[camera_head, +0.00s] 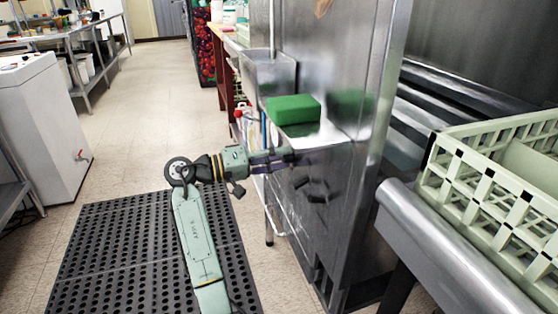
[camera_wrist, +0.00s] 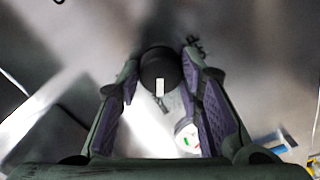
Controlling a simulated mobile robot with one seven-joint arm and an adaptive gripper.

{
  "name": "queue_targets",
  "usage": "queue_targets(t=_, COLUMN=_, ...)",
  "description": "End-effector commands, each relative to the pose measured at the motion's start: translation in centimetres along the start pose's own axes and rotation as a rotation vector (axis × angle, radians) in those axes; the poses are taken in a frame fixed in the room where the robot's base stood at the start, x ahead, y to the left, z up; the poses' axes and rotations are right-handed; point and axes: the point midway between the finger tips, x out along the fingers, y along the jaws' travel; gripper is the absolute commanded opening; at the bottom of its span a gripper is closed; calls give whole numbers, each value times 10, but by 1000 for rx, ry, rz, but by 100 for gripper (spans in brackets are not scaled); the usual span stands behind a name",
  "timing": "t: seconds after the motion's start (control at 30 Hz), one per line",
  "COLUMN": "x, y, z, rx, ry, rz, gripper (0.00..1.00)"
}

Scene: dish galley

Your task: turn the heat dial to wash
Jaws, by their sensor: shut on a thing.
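The heat dial (camera_wrist: 160,66) is a round black knob with a white pointer mark on its lower part in the wrist view. It is on a shiny metal panel. My gripper (camera_wrist: 161,72) has its two purple-padded fingers on either side of the dial and is shut on it. The pointer mark points down in the wrist picture. I cannot read any wash marking.
A green block (camera_head: 293,109) rests on a small ledge just above my gripper. A steel bin (camera_head: 268,75) is fixed behind it. A pale green dish rack (camera_head: 500,190) stands at the right. A white round piece with a green mark (camera_wrist: 187,138) shows below the dial.

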Motion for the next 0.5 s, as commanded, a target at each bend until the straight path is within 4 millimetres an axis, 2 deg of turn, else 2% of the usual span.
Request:
queue_targets(t=0.47, x=0, y=-1, z=1, rx=11, ry=-3, rz=-1, gripper=6)
queue_targets(t=0.5, x=0, y=-1, z=1, rx=11, ry=-3, rz=-1, gripper=35)
